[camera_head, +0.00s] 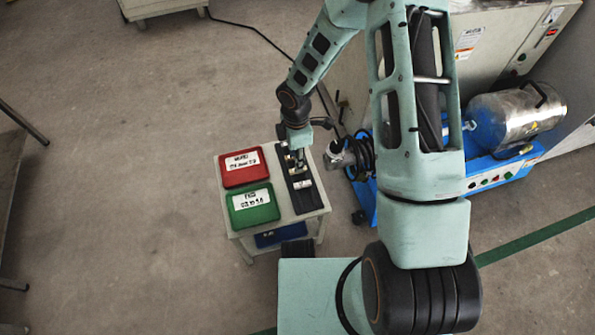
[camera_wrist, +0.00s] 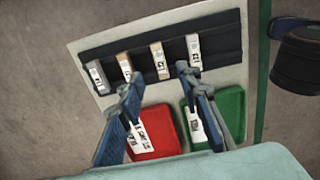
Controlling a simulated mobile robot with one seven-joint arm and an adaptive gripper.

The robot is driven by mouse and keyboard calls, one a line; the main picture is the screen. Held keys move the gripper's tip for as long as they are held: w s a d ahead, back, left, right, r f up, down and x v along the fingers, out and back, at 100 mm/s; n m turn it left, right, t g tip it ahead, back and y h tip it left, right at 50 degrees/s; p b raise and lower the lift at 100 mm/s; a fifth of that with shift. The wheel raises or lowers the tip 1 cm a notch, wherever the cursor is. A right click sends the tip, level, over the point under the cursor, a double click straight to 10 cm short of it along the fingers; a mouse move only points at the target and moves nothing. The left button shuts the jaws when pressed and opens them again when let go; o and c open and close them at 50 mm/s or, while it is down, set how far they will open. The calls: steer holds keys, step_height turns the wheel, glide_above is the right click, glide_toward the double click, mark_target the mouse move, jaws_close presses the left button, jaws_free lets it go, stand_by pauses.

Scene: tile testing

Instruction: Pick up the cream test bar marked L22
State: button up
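Several pale test bars stand in a row in a dark rack, seen in the wrist view: the far left bar (camera_wrist: 98,76), second bar (camera_wrist: 125,67), third bar (camera_wrist: 160,61) and far right bar (camera_wrist: 194,54). Each carries a small dark-lettered label. The lettering is too small to read surely, so I cannot tell which is L22. My gripper (camera_wrist: 153,80) is open, with its two fingers apart and nothing between them. In the head view, my gripper (camera_head: 297,160) is over the rack's far part.
The dark rack (camera_head: 309,203) lies on a small pale cart (camera_head: 318,213). A red tray (camera_head: 243,178) and a green tray (camera_head: 254,217), both labelled, sit left of it. Blue machinery (camera_head: 500,167) stands to the right. Open floor lies left.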

steer(key=f+b, duration=0.2)
steer(key=f, duration=0.3)
steer(key=shift+d+f, duration=0.1)
steer(key=shift+d, duration=0.1)
steer(key=shift+c, duration=0.4)
jaws_close()
